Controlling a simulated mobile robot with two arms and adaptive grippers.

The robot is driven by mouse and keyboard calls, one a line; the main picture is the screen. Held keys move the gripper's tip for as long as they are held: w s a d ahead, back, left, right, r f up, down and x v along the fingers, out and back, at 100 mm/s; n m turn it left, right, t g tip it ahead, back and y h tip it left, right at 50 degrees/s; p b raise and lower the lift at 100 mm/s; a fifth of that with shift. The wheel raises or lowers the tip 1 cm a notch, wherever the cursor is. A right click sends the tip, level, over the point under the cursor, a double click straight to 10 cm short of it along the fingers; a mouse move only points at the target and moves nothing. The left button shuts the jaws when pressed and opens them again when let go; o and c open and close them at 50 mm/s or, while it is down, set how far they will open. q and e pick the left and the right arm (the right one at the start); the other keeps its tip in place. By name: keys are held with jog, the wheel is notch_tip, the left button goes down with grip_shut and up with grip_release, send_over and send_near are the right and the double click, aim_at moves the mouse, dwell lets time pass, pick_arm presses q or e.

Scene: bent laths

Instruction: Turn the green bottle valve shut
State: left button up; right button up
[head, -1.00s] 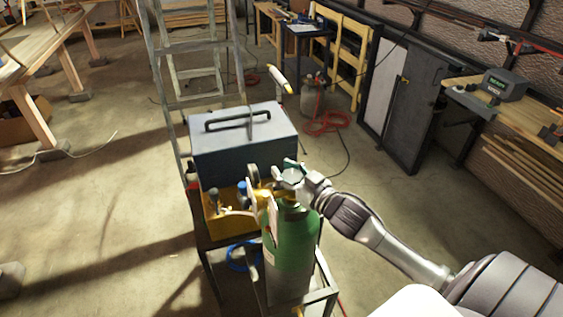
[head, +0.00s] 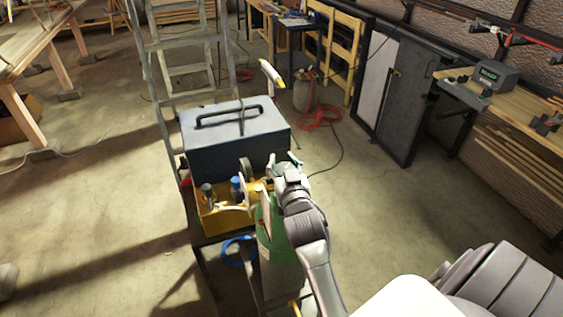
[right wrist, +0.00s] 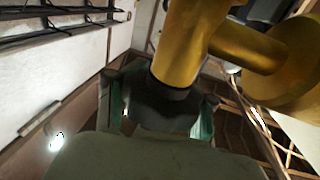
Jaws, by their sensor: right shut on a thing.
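The green bottle (head: 277,240) stands upright on a dark metal cart, partly hidden by my right arm. My right gripper (head: 289,171) is at the bottle's top, over the valve, and hides most of it. In the right wrist view, the gripper's teal-edged fingers (right wrist: 156,112) close around a dark valve knob (right wrist: 160,104) below a brass fitting (right wrist: 182,45). The knob's turning position cannot be told. My left gripper is not in view.
A grey-blue toolbox (head: 235,137) stands behind the bottle, and a yellow tray (head: 220,220) with small items is left of it. A stepladder (head: 160,95) rises behind. A red hose (head: 322,117) lies on the floor farther back. Open floor lies on the left.

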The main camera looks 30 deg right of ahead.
aim_at(283, 163)
jog(key=shift+s+f, duration=0.1)
jog(key=shift+f, duration=0.25)
jog(key=o, duration=0.9)
jog(key=shift+c, duration=0.2)
jog(key=shift+o, duration=0.7)
jog(key=shift+s+r, duration=0.1)
jog(key=shift+r, duration=0.05)
jog(key=shift+s+a+r, duration=0.1)
jog(key=shift+r, duration=0.3)
notch_tip(283, 163, up, 10)
jog(key=shift+f, duration=0.25)
